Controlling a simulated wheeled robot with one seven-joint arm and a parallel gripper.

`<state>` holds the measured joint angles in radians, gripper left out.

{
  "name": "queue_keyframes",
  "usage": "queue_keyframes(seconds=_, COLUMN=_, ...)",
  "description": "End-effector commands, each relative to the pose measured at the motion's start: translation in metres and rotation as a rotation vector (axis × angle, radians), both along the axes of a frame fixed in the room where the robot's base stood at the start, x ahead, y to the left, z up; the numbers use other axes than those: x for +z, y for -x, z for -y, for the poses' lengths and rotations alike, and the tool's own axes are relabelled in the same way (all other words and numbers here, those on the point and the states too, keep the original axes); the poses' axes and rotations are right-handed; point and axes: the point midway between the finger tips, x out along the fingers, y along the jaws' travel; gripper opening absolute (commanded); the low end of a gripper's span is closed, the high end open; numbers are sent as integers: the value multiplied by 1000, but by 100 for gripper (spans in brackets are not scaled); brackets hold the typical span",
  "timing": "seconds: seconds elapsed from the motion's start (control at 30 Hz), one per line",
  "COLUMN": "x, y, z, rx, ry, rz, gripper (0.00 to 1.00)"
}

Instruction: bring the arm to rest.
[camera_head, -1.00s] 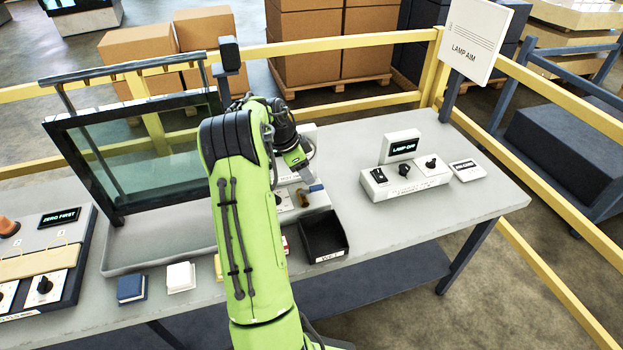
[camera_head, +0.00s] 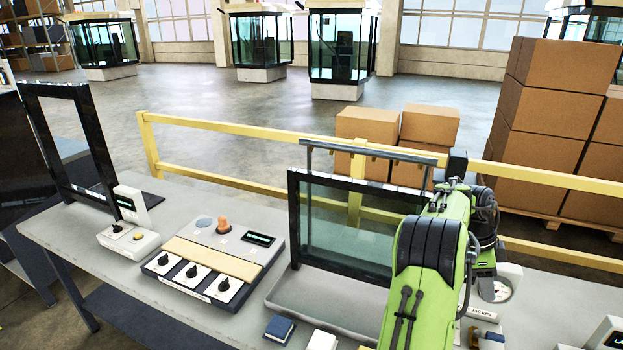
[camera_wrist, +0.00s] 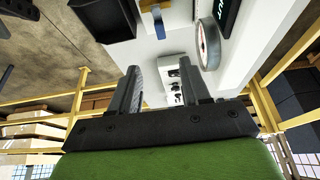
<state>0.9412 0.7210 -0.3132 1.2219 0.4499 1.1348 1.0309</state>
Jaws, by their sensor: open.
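My green arm (camera_head: 428,255) stands at the right of the head view, above the table and in front of the framed glass panel. My gripper (camera_wrist: 160,85) shows in the wrist view with its two dark fingers apart and nothing between them. In the head view the gripper's fingers are hidden or too small to tell. The wrist view is tilted, with the table and a black bin (camera_wrist: 105,18) at the top.
The glass panel (camera_head: 340,228) stands in a grey tray left of my arm. A control box with knobs (camera_head: 213,262) and an empty black frame (camera_head: 72,140) are further left. A yellow rail (camera_head: 260,135) runs behind the table. Stacked cartons (camera_head: 545,125) stand behind it.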

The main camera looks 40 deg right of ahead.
Motion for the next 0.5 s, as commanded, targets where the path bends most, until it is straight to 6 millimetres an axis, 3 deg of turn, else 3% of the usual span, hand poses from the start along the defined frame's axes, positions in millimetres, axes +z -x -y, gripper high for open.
queue_keyframes(seconds=0.17, x=1, y=-1, z=-1, rx=5, ry=-1, rz=1, gripper=47)
queue_keyframes(seconds=0.27, x=16, y=-22, z=-17, rx=107, ry=-10, rz=24, gripper=47)
queue_keyframes(seconds=0.37, x=47, y=-67, z=-67, rx=381, ry=-38, rz=70, gripper=47)
queue_keyframes(seconds=0.5, x=88, y=-119, z=-172, rx=905, ry=-71, rz=124, gripper=47)
